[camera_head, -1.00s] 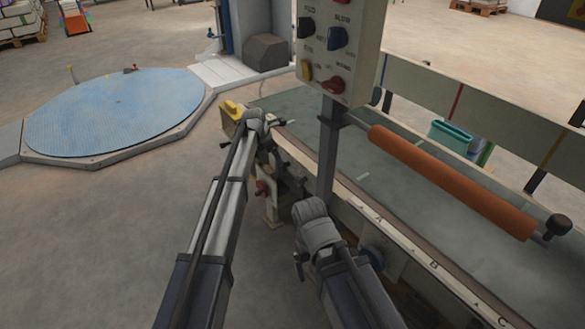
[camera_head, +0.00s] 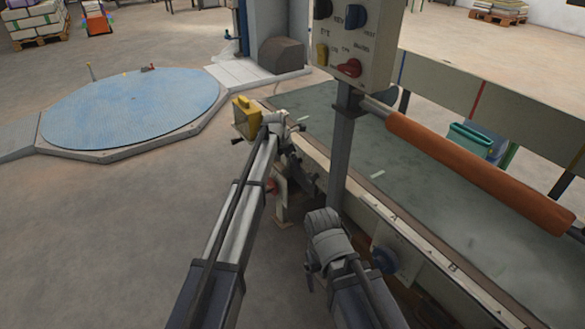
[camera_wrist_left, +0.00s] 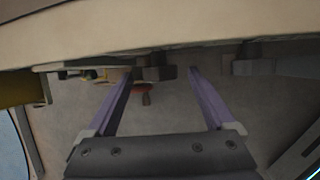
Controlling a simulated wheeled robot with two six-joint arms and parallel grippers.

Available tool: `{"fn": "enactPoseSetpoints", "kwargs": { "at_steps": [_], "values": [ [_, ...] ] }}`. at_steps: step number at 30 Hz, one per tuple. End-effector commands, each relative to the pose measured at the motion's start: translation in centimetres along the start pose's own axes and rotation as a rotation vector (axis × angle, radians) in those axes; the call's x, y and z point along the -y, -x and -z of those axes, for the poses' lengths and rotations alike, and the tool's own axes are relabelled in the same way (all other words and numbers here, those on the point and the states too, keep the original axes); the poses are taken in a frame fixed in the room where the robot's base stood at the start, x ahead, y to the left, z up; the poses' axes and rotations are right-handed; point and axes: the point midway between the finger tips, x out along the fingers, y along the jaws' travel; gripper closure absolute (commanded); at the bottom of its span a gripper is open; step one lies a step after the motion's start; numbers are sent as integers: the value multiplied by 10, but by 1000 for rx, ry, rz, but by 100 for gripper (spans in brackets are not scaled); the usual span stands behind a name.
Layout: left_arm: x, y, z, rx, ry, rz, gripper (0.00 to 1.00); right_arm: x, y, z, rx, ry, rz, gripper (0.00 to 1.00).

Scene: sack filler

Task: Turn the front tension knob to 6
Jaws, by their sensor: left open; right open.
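A dark blue knob (camera_head: 384,260) sits on a pale plate on the machine's front side, just right of my right arm's end. I cannot read any scale or number by it. My right gripper (camera_head: 312,268) is small and dark at the wrist, left of that knob and apart from it. My left gripper is mostly hidden by its own arm in the head view. In the left wrist view my left gripper (camera_wrist_left: 161,72) is open and empty, its purple fingers under the machine's pale edge. A red knob (camera_wrist_left: 142,87) shows beyond its left finger.
A control box (camera_head: 352,45) with several coloured knobs stands on a post (camera_head: 342,150) above the machine. An orange roller (camera_head: 470,170) crosses over the grey bed (camera_head: 400,180). A yellow box (camera_head: 246,117) is at the far end. Floor at left is clear, up to a round blue platform (camera_head: 130,108).

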Motion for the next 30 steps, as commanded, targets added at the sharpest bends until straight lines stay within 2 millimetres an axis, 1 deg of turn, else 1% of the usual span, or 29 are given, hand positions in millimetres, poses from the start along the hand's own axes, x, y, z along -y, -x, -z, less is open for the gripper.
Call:
{"fn": "enactPoseSetpoints", "kwargs": {
  "at_steps": [1,3,11,12,30],
  "values": [
    [0,-8,1,0,0,0,12,1,-8,0,0,-1,0,12],
    [0,-11,0,0,0,0,12,1,-10,0,0,-2,0,12],
    [0,-10,0,0,0,0,12,1,-9,0,0,-3,0,12],
    [0,-10,0,0,0,0,14,1,-9,0,0,-3,0,12],
    [0,-10,0,0,0,0,81,1,-9,0,0,-3,0,12]
  ]
}}
